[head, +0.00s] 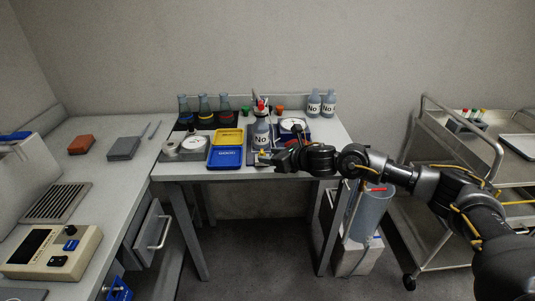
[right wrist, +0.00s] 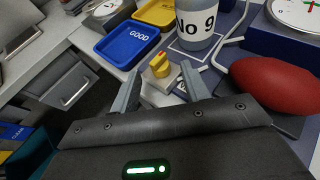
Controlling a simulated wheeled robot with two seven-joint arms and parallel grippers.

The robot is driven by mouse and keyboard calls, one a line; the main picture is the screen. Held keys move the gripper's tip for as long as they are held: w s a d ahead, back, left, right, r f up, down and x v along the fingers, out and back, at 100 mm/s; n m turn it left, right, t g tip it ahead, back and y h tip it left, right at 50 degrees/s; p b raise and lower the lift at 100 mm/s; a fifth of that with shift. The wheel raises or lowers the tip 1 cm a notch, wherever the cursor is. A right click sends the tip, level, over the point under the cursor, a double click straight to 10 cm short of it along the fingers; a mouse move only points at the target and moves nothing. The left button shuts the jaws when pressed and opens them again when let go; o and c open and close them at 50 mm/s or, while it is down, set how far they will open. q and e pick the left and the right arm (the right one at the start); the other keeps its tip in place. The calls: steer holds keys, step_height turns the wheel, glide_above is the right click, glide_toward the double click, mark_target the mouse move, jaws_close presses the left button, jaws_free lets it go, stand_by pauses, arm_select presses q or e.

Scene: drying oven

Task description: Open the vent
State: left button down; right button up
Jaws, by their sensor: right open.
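A small yellow knob (right wrist: 160,67) on a pale block shows in the right wrist view, between and just beyond my fingertips. It may be the vent's control, but nothing in view is labelled as a vent. My right gripper (right wrist: 163,84) is open, its two grey fingers apart with nothing between them that I can see held. In the head view my right gripper (head: 266,158) reaches in from the right to the table's front edge, close to the bottle marked No 9 (head: 261,134). My left gripper is not in view.
A blue tray marked GOOD (right wrist: 128,39) and a yellow tray (right wrist: 159,11) lie left of the knob. A red rounded object (right wrist: 272,85) is close at the right. A white dial (head: 293,126) stands behind. A metal cart (head: 440,160) stands right.

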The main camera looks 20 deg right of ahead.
steer(key=shift+x, duration=0.8)
steer(key=shift+w+a, duration=0.1)
steer(key=shift+w, duration=0.1)
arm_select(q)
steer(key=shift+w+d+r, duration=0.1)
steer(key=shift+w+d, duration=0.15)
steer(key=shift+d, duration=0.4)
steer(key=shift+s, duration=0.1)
